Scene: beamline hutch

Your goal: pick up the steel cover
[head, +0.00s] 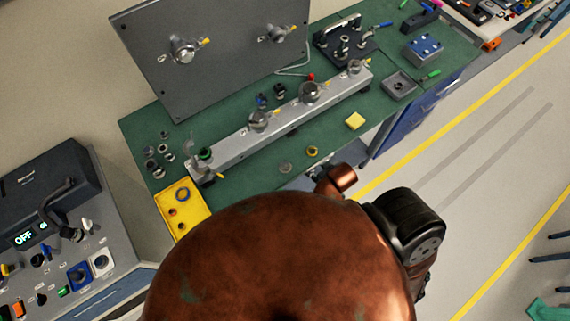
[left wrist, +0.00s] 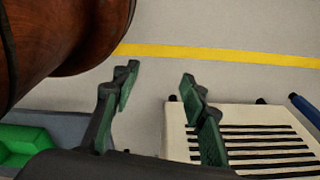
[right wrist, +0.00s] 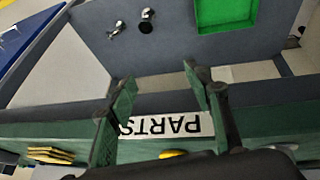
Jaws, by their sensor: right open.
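A small round grey metal disc (head: 285,168) lies flat on the green bench (head: 240,178), near its front edge. It may be the steel cover, but I cannot tell for sure. A large grey plate with two fittings (head: 230,75) stands upright at the back of the bench. My right gripper (right wrist: 158,75) is open and empty at the bench's front edge, before a white PARTS label (right wrist: 175,125). My left gripper (left wrist: 160,88) is open and empty above the floor. My copper-coloured arm hides the near part of the head view, and neither gripper's fingers show clearly there.
A long grey rail (head: 285,115) with fittings crosses the bench. A control console (head: 50,225) stands left. A slotted white box (left wrist: 245,120) shows in the left wrist view.

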